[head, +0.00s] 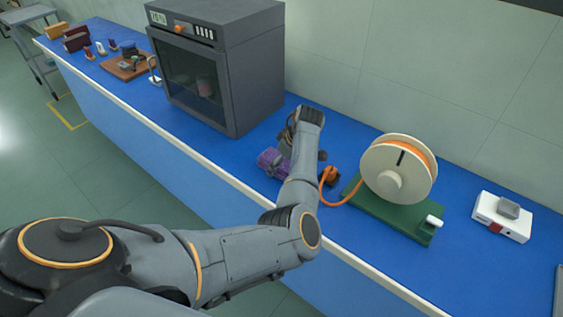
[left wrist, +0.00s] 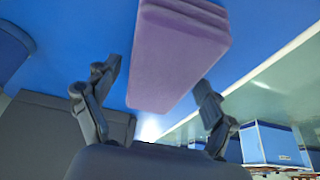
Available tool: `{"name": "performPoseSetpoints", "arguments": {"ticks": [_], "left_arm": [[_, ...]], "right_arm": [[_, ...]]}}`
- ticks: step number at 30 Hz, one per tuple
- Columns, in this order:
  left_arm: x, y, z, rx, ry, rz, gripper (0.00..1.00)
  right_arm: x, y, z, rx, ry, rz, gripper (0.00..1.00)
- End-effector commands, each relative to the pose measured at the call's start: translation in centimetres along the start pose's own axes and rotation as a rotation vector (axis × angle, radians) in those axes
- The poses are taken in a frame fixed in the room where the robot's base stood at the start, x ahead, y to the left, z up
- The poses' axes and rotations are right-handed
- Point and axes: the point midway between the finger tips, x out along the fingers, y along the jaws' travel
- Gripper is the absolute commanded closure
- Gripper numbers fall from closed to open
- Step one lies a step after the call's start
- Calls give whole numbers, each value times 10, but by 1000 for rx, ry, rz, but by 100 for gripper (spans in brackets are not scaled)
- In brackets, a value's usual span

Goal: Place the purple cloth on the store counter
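The purple cloth (head: 270,163) lies as a folded block on the blue counter (head: 345,237), in front of the dark oven and left of the cable reel. It also shows in the left wrist view as a thick folded stack (left wrist: 178,55). My left gripper (left wrist: 158,75) is open, with one finger on each side of the cloth's near end. A gap shows at the left finger; whether the right finger touches the cloth is unclear. In the head view my forearm and wrist hide most of this gripper. My right gripper is in neither view.
A dark oven (head: 214,70) stands behind the cloth. A cable reel (head: 398,170) on a green base and a white device (head: 502,216) stand to the right. A brown tray (head: 126,67) and small items are at the far left.

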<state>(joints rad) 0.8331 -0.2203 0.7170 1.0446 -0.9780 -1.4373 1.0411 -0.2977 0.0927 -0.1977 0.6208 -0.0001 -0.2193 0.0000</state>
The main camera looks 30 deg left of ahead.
Motion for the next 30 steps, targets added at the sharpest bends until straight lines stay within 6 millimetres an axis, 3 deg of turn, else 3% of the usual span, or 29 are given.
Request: {"name": "performPoseSetpoints", "arguments": {"ticks": [14,20,30], "left_arm": [[-8,0,-2,1,-1,1,12],[-33,0,-4,1,0,1,12],[-97,0,-5,1,0,0,12]], "right_arm": [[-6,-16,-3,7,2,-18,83],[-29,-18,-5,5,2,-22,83],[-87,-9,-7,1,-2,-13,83]]}}
